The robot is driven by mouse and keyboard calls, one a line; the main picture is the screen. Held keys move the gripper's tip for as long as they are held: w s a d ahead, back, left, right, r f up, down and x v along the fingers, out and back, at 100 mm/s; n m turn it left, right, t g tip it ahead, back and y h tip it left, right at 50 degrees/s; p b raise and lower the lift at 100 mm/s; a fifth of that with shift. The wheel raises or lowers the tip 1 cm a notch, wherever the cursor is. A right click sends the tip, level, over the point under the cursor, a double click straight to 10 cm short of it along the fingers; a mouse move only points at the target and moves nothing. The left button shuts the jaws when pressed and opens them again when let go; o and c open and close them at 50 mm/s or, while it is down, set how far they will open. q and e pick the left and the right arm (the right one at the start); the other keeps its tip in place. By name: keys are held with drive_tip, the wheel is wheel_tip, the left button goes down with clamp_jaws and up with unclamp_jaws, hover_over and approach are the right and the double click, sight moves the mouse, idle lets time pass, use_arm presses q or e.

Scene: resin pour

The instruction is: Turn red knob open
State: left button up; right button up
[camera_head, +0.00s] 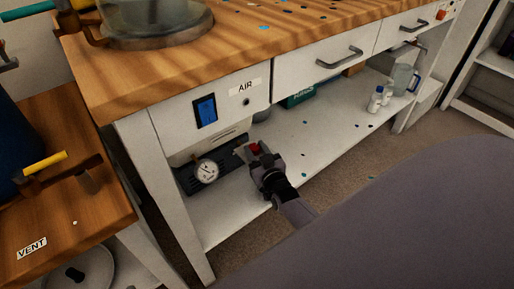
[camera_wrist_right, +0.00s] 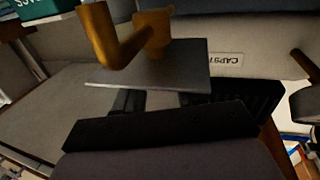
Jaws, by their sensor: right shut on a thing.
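The red knob (camera_head: 255,149) shows as a small red patch under the workbench, to the right of a round pressure gauge (camera_head: 206,171). My right gripper (camera_head: 259,160) reaches in from the lower right and is shut on the knob, covering much of it. In the right wrist view, a brass pipe elbow (camera_wrist_right: 106,42) stands just beyond a flat grey plate and my dark gripper body (camera_wrist_right: 160,130). The red of the knob does not show there. My left gripper is in neither view.
A white cabinet with an AIR label (camera_head: 244,87) and a blue display (camera_head: 205,110) hangs above the gripper. White bottles (camera_head: 375,99) stand farther right on the lower shelf (camera_head: 325,135). A yellow-handled valve (camera_head: 45,165) sits on the left table, near a VENT label.

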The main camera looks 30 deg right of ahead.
drive_tip(key=shift+m+h, duration=0.5)
drive_tip(key=shift+h, duration=0.2)
drive_tip(key=o, duration=1)
drive_tip(key=shift+o, duration=0.2)
drive_tip(key=shift+s+a, duration=0.1)
